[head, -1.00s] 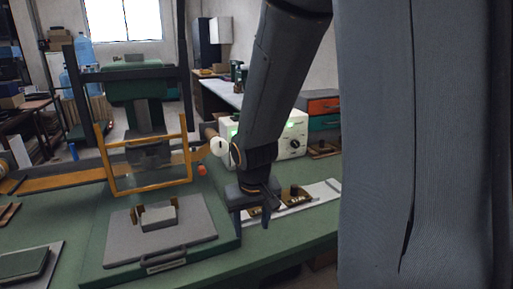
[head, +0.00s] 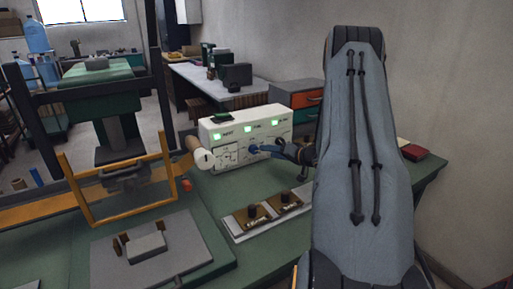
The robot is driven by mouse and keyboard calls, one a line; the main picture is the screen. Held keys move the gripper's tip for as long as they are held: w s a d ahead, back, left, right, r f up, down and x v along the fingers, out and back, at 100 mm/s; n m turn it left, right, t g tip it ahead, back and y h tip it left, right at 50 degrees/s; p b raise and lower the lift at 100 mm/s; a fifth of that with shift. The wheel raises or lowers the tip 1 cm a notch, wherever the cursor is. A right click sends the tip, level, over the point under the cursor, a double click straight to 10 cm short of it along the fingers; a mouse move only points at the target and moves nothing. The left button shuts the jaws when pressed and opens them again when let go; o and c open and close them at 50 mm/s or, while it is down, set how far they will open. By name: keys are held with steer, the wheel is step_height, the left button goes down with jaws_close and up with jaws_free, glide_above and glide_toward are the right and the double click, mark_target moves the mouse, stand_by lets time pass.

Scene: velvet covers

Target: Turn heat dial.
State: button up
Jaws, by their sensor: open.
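The white control box (head: 215,160) stands at the back right of the green bench, with several small green displays along its upper front. The leftmost display (head: 215,137) has a label that seems to read HEAT. My gripper (head: 256,148) is open and reaches in from the right to the middle of the box's front. I cannot tell whether it touches the panel. No dial shows clearly on the front; my gripper and wrist cover part of its middle and right.
An orange-framed press (head: 112,190) stands left of the box. A pale tray (head: 240,234) with two black-knobbed brass pieces lies in front of the box. A red box (head: 412,150) is at the right.

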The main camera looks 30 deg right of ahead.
mark_target(256, 150)
steer(key=p+x, duration=0.1)
steer(key=x, duration=0.6)
steer(key=shift+w+a+p, duration=0.3)
steer(key=shift+w+p, duration=0.1)
steer(key=shift+c, duration=0.2)
steer(key=c, duration=1)
